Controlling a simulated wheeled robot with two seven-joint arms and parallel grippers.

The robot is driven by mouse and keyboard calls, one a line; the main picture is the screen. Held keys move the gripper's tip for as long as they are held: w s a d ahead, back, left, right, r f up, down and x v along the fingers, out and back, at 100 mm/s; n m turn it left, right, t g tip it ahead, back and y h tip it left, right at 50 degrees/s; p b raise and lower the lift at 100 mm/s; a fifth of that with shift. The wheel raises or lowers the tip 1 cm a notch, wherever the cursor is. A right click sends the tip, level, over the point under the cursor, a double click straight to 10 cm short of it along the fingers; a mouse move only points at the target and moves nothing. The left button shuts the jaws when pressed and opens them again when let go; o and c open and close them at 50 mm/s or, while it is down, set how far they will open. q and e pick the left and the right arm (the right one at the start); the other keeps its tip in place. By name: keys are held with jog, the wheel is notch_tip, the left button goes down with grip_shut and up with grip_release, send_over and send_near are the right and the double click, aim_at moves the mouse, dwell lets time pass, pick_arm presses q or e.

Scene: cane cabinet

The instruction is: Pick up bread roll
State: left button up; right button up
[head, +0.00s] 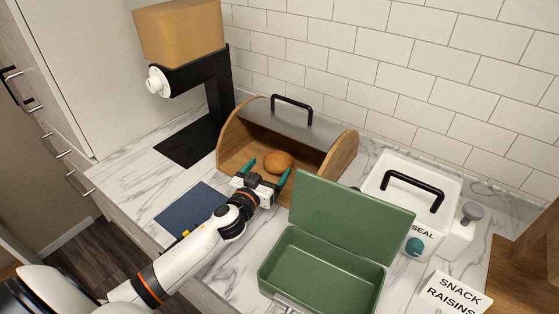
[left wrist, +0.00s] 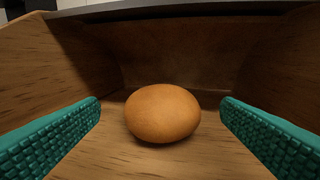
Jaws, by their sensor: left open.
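The bread roll (head: 279,162) is round and golden brown. It lies on the wooden floor of an open bread box (head: 233,140). In the left wrist view the roll (left wrist: 162,113) sits centred, ahead of and between two teal ridged fingers. My left gripper (head: 268,170) is open at the mouth of the bread box, one finger on each side of the roll. Neither finger touches the roll. My right gripper does not show.
A green lunch box (head: 352,211) with a raised lid stands right of my arm. Behind it is a white container (head: 410,185) with a black handle. A dark blue mat (head: 190,210) lies left. A "snack raisins" card (head: 455,294) is at front right.

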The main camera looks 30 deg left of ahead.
aim_at(272, 165)
pick_arm(q)
jog(key=w, duration=0.3)
jog(key=shift+w+f, duration=0.2)
jog(key=shift+w+a, duration=0.1)
jog(key=shift+w, duration=0.2)
jog(key=shift+w+f+p, duration=0.15)
jog(key=shift+w+p, duration=0.15)
jog(key=shift+w, duration=0.85)
jog(key=shift+w+f+p, duration=0.15)
jog(key=shift+w+p, duration=0.15)
jog(key=shift+w, duration=0.8)
jog(key=shift+s+r, duration=0.1)
jog(key=shift+c, duration=1.1)
jog(key=c, duration=0.9)
jog(key=shift+o, duration=0.2)
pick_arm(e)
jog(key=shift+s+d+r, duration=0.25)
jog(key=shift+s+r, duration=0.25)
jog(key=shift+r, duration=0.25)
